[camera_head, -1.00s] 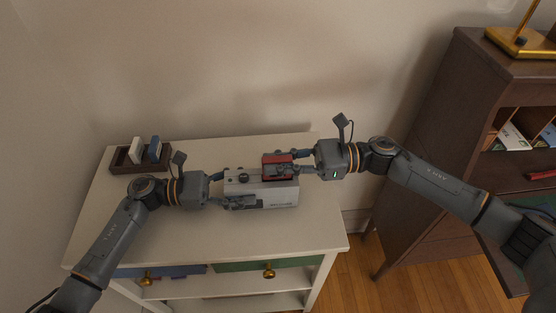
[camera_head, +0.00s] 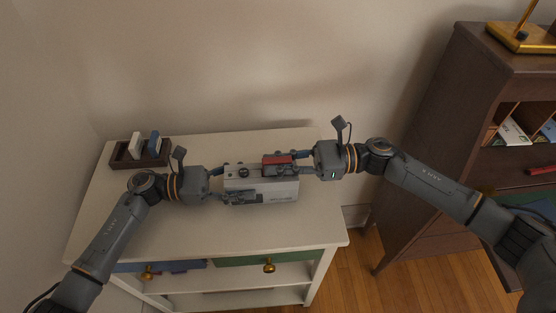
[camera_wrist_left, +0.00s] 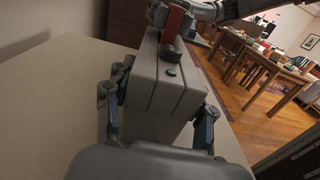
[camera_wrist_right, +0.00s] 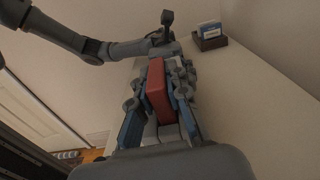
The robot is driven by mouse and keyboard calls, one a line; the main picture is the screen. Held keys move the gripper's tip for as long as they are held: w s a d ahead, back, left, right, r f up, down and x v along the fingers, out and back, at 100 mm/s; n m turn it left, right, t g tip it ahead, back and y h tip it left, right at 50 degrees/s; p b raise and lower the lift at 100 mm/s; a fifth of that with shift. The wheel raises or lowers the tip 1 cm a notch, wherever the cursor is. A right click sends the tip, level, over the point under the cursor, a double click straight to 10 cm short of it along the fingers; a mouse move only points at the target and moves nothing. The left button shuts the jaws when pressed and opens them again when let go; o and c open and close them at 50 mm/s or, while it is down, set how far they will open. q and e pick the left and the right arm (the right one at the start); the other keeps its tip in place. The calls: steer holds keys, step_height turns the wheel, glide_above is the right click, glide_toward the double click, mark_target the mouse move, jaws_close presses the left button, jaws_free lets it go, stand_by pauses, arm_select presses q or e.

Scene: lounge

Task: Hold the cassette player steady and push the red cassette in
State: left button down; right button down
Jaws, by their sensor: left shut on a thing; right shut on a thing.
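The grey cassette player (camera_head: 262,190) stands on the white cabinet top. The red cassette (camera_head: 277,159) sits upright at the player's top on the right side, its lower part hidden. My left gripper (camera_head: 232,186) is shut on the left end of the player, with a finger on each side; the player fills the middle of the left wrist view (camera_wrist_left: 165,80). My right gripper (camera_head: 290,162) is shut on the red cassette, which also shows between its fingers in the right wrist view (camera_wrist_right: 158,90).
A dark tray (camera_head: 122,161) with a white and a blue cassette stands at the back left of the white cabinet top (camera_head: 190,235). A brown shelf unit (camera_head: 440,110) with a gold lamp base stands at the right. The cabinet front area is clear.

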steer(key=shift+f, duration=0.45)
steer(key=c, duration=1.2)
jaws_free()
steer(key=shift+d, duration=0.1)
steer(key=d, duration=1.2)
steer(key=shift+a, duration=0.1)
arm_select(q)
steer(key=shift+c, duration=2)
jaws_free()
steer(key=shift+a, duration=0.15)
